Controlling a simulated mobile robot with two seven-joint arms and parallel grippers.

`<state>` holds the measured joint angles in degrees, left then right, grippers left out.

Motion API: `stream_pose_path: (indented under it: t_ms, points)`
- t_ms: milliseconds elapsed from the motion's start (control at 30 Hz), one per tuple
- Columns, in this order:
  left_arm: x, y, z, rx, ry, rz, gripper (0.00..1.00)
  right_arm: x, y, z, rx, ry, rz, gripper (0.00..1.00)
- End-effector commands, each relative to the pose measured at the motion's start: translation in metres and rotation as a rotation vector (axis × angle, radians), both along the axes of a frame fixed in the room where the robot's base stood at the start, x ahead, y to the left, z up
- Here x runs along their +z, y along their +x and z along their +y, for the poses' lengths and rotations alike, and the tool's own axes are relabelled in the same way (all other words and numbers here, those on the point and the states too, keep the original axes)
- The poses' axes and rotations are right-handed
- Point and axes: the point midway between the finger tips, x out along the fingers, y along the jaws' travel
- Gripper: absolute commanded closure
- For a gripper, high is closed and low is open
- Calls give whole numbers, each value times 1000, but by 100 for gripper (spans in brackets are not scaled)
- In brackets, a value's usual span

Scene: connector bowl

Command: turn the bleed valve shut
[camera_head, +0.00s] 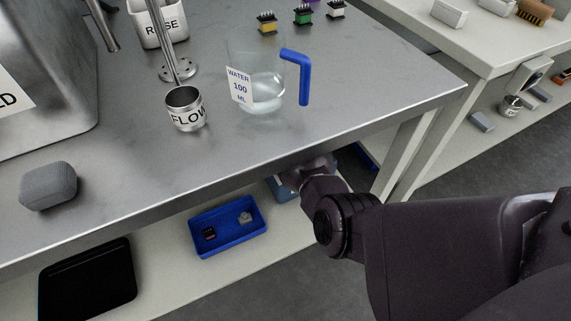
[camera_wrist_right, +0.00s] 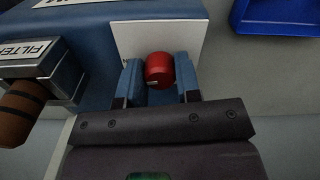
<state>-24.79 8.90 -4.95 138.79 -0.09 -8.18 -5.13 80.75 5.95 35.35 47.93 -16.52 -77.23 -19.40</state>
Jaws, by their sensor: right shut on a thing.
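The bleed valve shows as a red knob (camera_wrist_right: 159,67) in front of a white plate (camera_wrist_right: 190,36) on a blue housing (camera_wrist_right: 88,50) in the right wrist view. My right gripper (camera_wrist_right: 159,82) has its two blue fingers on either side of the knob, shut on it. A pale mark shows on the knob's lower face. In the head view my right arm reaches in from the right under the table's front edge; the fingertips and knob are hidden there. My left gripper is in neither view.
A metal block labelled FILTER (camera_wrist_right: 40,62) with a brown cylinder (camera_wrist_right: 22,105) sits left of the knob. A blue tray (camera_head: 203,248) lies on the lower shelf. The steel tabletop (camera_head: 120,180) above holds a water jug (camera_head: 262,92) and a FLOW cup (camera_head: 186,110).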

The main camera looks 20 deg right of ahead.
Motion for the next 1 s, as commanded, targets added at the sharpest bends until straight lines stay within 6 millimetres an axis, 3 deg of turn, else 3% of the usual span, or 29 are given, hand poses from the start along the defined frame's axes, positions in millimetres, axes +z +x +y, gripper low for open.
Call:
stream_pose_path:
  t_ms: [1000]
  points:
    - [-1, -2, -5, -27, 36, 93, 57, -1, -1, -1, 952, -2, 4, 93]
